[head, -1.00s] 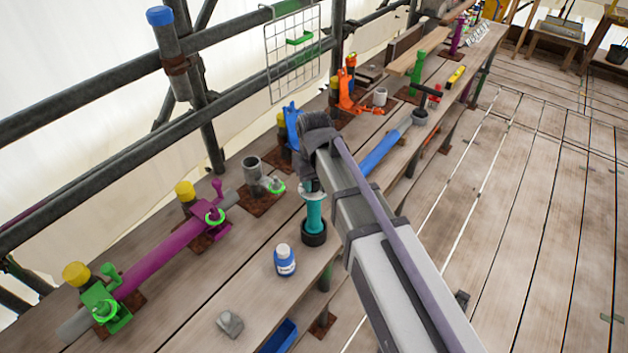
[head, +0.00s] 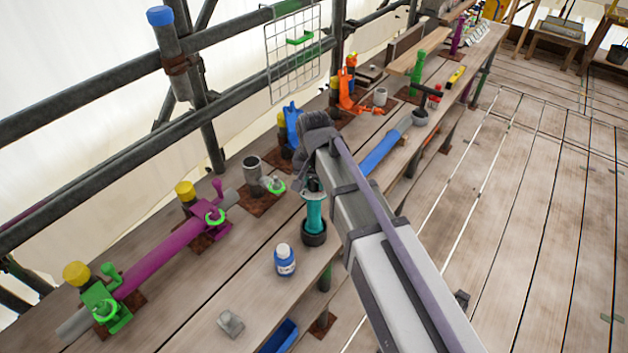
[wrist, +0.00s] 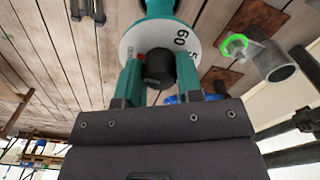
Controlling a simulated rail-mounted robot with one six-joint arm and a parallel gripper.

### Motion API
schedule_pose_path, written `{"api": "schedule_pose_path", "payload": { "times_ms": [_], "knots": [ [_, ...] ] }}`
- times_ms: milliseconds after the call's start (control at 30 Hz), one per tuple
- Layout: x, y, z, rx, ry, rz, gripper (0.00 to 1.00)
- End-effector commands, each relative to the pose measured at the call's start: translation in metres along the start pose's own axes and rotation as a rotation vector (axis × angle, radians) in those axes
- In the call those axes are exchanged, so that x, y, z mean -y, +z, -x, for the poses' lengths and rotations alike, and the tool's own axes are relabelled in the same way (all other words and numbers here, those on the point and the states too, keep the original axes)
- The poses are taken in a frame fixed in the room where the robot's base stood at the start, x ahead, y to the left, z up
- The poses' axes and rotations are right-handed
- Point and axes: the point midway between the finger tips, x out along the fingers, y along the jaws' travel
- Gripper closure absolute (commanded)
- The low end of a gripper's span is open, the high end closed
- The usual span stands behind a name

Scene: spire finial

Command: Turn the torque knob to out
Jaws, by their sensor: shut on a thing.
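The torque knob (wrist: 158,70) is black and sits at the middle of a pale round dial (wrist: 181,22) in the wrist view. A red mark (wrist: 140,58) shows at the knob's left side. The dial reads 60 at upper right; small print at its left is too small to read. My gripper (wrist: 158,82) has its two teal fingers on either side of the knob, shut on it. In the head view the knob's teal stand (head: 314,213) is upright on a dark round foot, with my gripper (head: 313,184) over its top.
A blue-labelled bottle (head: 285,260) and a grey block (head: 230,322) stand on the bench in front. A grey cup (head: 252,168) and a green-ringed fitting (head: 274,186) are left of the stand. A blue bar (head: 383,151) lies behind my arm. A magenta tube (head: 160,258) runs at left.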

Motion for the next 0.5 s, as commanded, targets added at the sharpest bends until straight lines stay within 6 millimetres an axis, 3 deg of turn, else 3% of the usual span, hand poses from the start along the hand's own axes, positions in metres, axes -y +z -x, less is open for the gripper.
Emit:
{"api": "schedule_pose_path", "payload": {
  "times_ms": [400,433,500],
  "knots": [
    [-0.0001,0.0002,-0.0002,0.001,0.0,-0.01,0.9],
    [-0.0001,0.0002,-0.0002,0.0,0.0,-0.01,0.66],
    [-0.0001,0.0001,-0.0002,0.0,0.0,-0.009,0.59]
  ]
}}
